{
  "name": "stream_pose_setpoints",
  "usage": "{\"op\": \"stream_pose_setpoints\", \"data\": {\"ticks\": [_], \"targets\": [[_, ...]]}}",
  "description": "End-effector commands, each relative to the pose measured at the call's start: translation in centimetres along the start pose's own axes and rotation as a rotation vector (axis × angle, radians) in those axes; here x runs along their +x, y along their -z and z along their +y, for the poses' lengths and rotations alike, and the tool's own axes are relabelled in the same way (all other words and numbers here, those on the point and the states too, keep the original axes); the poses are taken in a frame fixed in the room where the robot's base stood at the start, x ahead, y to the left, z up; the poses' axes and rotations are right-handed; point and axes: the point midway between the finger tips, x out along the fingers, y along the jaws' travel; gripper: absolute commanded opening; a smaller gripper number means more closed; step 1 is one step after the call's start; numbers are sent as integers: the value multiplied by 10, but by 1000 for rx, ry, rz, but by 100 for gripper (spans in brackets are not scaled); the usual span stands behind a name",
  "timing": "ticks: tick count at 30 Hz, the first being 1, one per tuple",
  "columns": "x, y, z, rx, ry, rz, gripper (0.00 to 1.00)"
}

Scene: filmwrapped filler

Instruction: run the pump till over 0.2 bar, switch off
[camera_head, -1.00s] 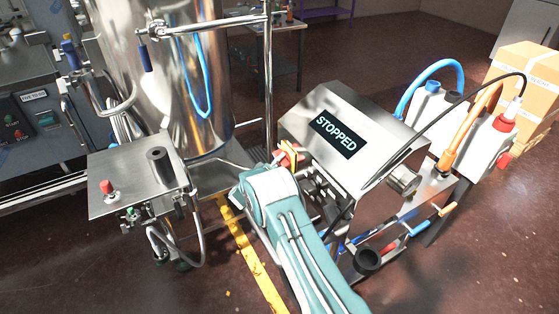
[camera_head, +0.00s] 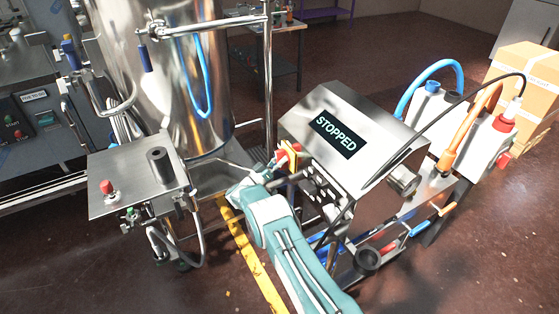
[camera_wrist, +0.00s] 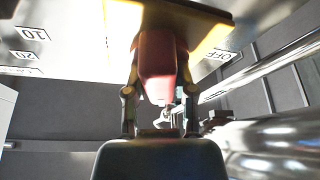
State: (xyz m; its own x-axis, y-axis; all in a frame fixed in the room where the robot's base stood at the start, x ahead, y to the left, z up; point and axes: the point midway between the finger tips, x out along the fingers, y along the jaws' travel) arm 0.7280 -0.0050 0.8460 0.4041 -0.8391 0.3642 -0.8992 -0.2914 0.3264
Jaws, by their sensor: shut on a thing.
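The pump unit (camera_head: 350,150) is a steel box on a cart right of centre in the head view. Its display (camera_head: 337,134) reads STOPPED. A red rotary handle (camera_head: 281,157) on a yellow plate (camera_head: 293,156) is on the box's left side. In the wrist view the red handle (camera_wrist: 158,50) lies between the two fingers of my gripper (camera_wrist: 160,85), which is shut on it. The yellow plate (camera_wrist: 205,18) is behind it. An OFF label (camera_wrist: 222,55) is right of the handle. No pressure value is legible.
A steel tank (camera_head: 165,90) stands left of the pump. A small steel table (camera_head: 125,185) with a red button (camera_head: 107,187) is in front of it. Hoses run to white containers (camera_head: 480,130) at right. Cardboard boxes (camera_head: 530,75) stand behind. Floor at lower right is clear.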

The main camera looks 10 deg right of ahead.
Motion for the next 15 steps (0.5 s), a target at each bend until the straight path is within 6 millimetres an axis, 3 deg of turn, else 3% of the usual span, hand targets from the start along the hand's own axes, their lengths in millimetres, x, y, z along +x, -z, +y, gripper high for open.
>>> {"op": "stream_pose_setpoints", "data": {"ticks": [1, 15], "targets": [[-1, -8, -1, 18, -4, -9, 0], [-2, -7, -1, 181, -71, -8, 0]]}}
